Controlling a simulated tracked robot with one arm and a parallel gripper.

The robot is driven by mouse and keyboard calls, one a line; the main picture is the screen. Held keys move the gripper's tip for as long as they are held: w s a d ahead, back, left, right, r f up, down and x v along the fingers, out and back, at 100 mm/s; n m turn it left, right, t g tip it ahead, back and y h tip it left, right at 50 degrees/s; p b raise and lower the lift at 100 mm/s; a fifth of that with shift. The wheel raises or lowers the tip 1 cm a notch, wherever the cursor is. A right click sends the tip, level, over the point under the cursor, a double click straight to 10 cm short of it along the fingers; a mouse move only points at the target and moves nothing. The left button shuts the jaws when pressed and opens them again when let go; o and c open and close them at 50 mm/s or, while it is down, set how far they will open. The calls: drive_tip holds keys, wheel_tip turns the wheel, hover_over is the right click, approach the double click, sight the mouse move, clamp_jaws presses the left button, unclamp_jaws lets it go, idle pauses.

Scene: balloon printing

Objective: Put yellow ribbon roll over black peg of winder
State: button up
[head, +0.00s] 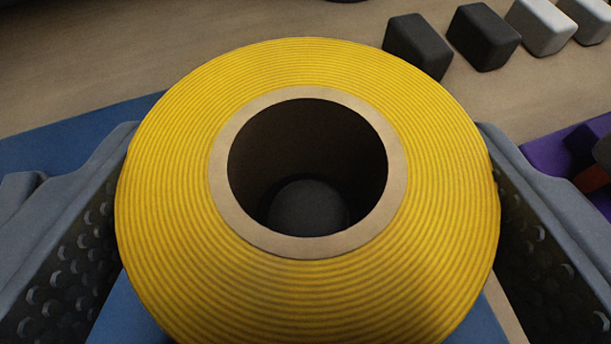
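The yellow ribbon roll (435,190) fills the middle of the head view, with its tan core ring facing me. My gripper (310,130) has one grey studded finger against each side of the roll and is shut on it. Through the core's hole, a dark rounded top (308,205) shows low inside; it looks like the winder's black peg. I cannot tell how far it reaches into the core. The roll hides the rest of the winder.
A blue surface (60,135) shows left of and below the roll. Two dark blocks (418,45) and two pale blocks (541,25) stand at the upper right on the tan table (200,40). A purple object (555,150) is at the right edge.

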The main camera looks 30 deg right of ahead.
drive_tip(key=shift+f, duration=1.5)
drive_tip(key=shift+s+a+f+b, duration=0.1)
drive_tip(key=shift+f+b, duration=0.15)
drive_tip(key=shift+b, duration=0.05)
drive_tip(key=o, duration=1.1)
drive_tip(key=shift+f, duration=0.15)
drive_tip(key=shift+c, duration=0.2)
drive_tip(key=shift+s+f, duration=0.1)
drive_tip(key=shift+a, duration=0.1)
drive_tip(key=shift+s+a, duration=0.1)
drive_tip(key=shift+s, duration=0.1)
drive_tip(key=v, duration=0.4)
drive_tip(key=r+p+v, duration=0.1)
drive_tip(key=v, duration=0.3)
drive_tip(key=p+v, duration=0.1)
drive_tip(key=v, duration=0.3)
drive_tip(key=shift+w+r, duration=0.2)
drive_tip(key=shift+r, duration=0.05)
drive_tip(key=shift+s+a+r, duration=0.2)
drive_tip(key=shift+s+a, duration=0.05)
drive_tip(key=shift+s, duration=0.3)
